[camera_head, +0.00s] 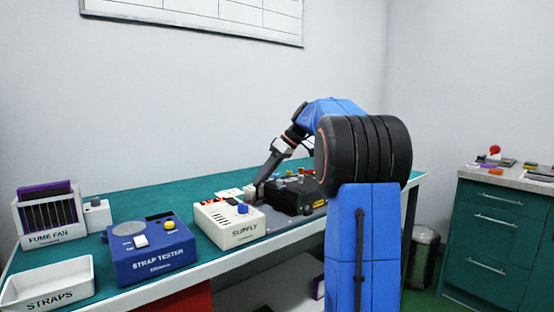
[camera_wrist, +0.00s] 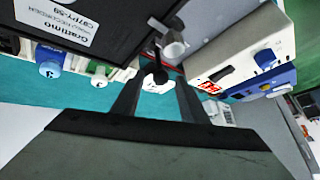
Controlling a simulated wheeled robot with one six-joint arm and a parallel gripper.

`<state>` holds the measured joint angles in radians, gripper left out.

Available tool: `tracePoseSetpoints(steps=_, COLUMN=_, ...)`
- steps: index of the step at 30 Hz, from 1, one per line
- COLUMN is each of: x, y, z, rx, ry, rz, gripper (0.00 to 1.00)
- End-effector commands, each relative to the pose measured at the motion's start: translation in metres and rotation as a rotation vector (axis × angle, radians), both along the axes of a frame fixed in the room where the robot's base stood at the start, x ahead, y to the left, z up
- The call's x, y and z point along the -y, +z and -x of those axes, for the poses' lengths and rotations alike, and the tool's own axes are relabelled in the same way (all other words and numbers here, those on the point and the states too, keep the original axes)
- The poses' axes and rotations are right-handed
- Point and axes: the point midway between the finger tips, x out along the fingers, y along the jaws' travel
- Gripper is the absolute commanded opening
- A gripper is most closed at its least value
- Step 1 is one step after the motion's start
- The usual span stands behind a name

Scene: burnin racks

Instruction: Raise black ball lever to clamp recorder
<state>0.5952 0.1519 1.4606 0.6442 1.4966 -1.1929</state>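The recorder is a black box with a white label (camera_wrist: 62,20) at the upper left of the wrist view; in the head view a dark box (camera_head: 288,197) stands on the bench, partly behind my arm. A small black ball lever (camera_wrist: 160,75) shows on a thin dark stem beside the recorder. My gripper (camera_wrist: 158,86) has its two dark fingers apart, one on each side of the ball in the picture. I see gaps beside the ball; whether it lies fully between the fingers in depth is unclear. In the head view my gripper (camera_head: 259,187) is left of the recorder.
The white supply box (camera_head: 230,222) stands close left of my gripper. The blue strap tester (camera_head: 150,250), fume fan rack (camera_head: 48,217) and straps tray (camera_head: 50,285) are farther left. A grey knob (camera_wrist: 173,48) is near the ball.

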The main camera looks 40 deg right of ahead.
Motion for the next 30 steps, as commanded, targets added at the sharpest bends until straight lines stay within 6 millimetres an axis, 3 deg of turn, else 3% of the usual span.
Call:
tracePoseSetpoints(steps=21, x=0.066, y=0.108, z=0.050, rx=0.002, ry=-0.003, rz=0.002, gripper=0.40)
tracePoseSetpoints(steps=30, x=0.078, y=0.130, z=0.060, rx=0.001, ry=-0.001, rz=0.001, gripper=0.40)
